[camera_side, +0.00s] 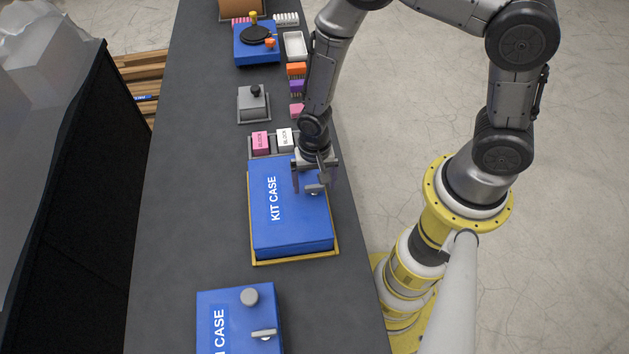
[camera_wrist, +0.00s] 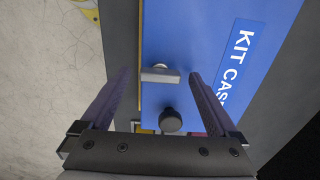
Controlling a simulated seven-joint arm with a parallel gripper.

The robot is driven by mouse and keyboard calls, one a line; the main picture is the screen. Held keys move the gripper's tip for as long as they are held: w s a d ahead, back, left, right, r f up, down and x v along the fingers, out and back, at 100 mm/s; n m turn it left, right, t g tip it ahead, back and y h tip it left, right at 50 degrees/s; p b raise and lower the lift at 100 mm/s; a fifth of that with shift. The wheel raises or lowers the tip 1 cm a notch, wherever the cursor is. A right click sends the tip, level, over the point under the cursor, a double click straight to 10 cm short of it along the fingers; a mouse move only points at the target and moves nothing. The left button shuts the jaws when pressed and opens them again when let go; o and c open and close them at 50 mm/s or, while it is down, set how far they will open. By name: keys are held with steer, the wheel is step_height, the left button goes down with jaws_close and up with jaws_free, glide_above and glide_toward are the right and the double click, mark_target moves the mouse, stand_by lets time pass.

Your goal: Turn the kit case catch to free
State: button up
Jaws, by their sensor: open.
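The blue kit case (camera_side: 285,233) stands on a yellow-edged base on the dark bench. Its white "KIT CASE" label also shows in the wrist view (camera_wrist: 237,62). Its catch (camera_side: 315,189) is a small light-grey bar near the lid's right edge. In the wrist view the catch (camera_wrist: 160,75) lies crosswise between the fingertips, with a gap on each side. A dark round knob (camera_wrist: 171,121) stands on the lid near it. My gripper (camera_side: 311,187) is open above the lid, fingers pointing down. Its fingertips (camera_wrist: 158,76) straddle the catch. I cannot tell their height above the lid.
A second blue case (camera_side: 236,306) with a grey knob and bar catch lies nearer the camera. Behind the kit case are a pink block (camera_side: 260,142), a white block (camera_side: 285,137) and a grey box with a knob (camera_side: 253,103). The bench left of the case is clear.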

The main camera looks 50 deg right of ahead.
steer(key=c, duration=1.4)
steer(key=shift+n, duration=0.3)
steer(key=n, duration=0.3)
steer(key=shift+n, duration=0.3)
steer(key=n, duration=0.4)
steer(key=shift+n, duration=0.3)
steer(key=n, duration=0.4)
steer(key=shift+n, duration=2.5)
steer(key=o, duration=1.4)
